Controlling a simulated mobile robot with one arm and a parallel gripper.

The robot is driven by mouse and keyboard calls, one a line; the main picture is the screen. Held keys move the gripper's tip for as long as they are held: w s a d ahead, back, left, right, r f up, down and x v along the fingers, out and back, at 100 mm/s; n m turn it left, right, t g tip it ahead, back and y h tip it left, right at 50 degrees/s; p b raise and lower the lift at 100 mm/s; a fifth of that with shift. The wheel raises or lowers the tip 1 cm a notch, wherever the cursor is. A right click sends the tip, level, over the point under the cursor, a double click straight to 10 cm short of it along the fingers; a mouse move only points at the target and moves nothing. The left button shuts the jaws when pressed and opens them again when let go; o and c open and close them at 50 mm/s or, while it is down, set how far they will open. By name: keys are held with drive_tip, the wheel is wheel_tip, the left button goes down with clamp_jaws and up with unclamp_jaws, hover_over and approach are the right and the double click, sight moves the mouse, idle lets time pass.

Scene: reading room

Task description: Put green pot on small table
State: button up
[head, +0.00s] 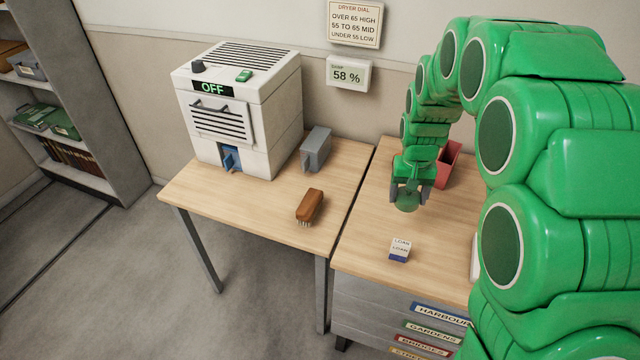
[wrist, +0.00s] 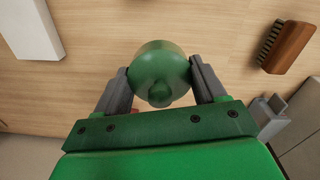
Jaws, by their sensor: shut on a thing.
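The green pot (head: 406,203) is a small rounded pot held below my gripper (head: 410,190), over the right-hand wooden desk (head: 445,235). In the wrist view the pot (wrist: 160,66) sits between the two grey fingers of my gripper (wrist: 160,80), which are shut on it from both sides. The pot appears to be above the desk top; its exact height is hard to tell. A wooden table (head: 255,215) stands left of the desk. I cannot tell for certain which of the two is the small table.
A white dryer (head: 240,125) marked OFF, a grey box (head: 316,150) and a brown brush (head: 309,205) stand on the left table. A red container (head: 449,165) and a LOAN block (head: 400,249) are on the desk.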

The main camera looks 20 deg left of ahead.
drive_tip(key=w+a+f+n, duration=0.1)
drive_tip(key=w+a+f, duration=0.1)
drive_tip(key=a, duration=0.7)
drive_tip(key=w+a+f+n, duration=0.1)
drive_tip(key=a+f+n, duration=0.1)
drive_tip(key=a, duration=0.7)
hover_over(335, 187)
drive_tip(key=shift+s+d+f, duration=0.1)
drive_tip(key=shift+s+f, duration=0.1)
drive_tip(key=shift+f, duration=2.1)
drive_tip(key=shift+s+d+f, duration=0.1)
drive_tip(key=shift+s+f, duration=0.05)
drive_tip(key=shift+f, duration=2.1)
drive_tip(key=shift+a, duration=0.1)
drive_tip(key=shift+w+a+f, duration=0.15)
drive_tip(key=shift+w+f, duration=0.2)
drive_tip(key=shift+f, duration=0.05)
wheel_tip(335, 187, down, 3)
drive_tip(key=shift+s, duration=0.1)
drive_tip(key=o, duration=1.7)
